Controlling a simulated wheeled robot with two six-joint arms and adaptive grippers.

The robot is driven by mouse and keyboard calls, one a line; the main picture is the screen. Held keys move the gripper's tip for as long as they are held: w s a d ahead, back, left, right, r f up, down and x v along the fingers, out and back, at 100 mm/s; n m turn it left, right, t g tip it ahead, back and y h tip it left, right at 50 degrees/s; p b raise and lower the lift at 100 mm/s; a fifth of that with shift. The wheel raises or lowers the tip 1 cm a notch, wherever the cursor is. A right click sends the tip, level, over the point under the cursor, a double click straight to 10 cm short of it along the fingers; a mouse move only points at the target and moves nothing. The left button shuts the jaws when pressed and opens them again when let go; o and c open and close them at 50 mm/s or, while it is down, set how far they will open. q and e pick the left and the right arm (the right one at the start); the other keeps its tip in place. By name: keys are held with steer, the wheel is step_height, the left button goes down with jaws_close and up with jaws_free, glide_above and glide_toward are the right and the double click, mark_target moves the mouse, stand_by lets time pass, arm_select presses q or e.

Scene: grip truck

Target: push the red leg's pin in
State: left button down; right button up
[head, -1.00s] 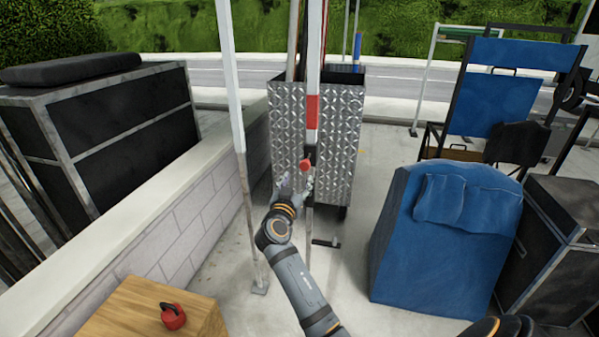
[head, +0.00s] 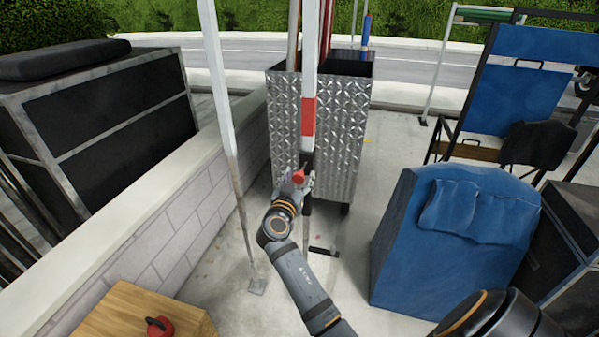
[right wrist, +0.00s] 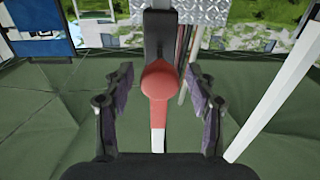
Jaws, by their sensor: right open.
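The red leg is a white upright pole with a red band (head: 308,117) and a black lower part. It stands in front of the metal diamond-plate cart. Its pin has a round red knob (head: 298,177). My right gripper (head: 297,184) is at the knob, partly covering it in the head view. In the right wrist view the knob (right wrist: 159,80) sits between the two open fingers of my gripper (right wrist: 160,92), with a gap on both sides. How deep the pin sits cannot be told. My left gripper is out of view.
A second white leg (head: 222,90) stands left of the gripper, by a low block wall (head: 185,215). The diamond-plate cart (head: 345,130) is close behind. A blue-covered box (head: 440,250) is at right. A wooden box (head: 130,315) with a red kettlebell (head: 160,327) is lower left.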

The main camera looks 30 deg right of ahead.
mark_target(303, 168)
steer(key=shift+a, duration=0.1)
steer(key=shift+c, duration=0.6)
jaws_close()
steer(key=shift+w+d+f+b, duration=0.1)
steer(key=shift+w+d+b, duration=0.05)
steer(key=shift+d+b, duration=0.2)
steer(key=b+x, duration=0.2)
steer(key=x, duration=0.2)
steer(key=shift+a, duration=0.1)
steer(key=shift+r, duration=0.3)
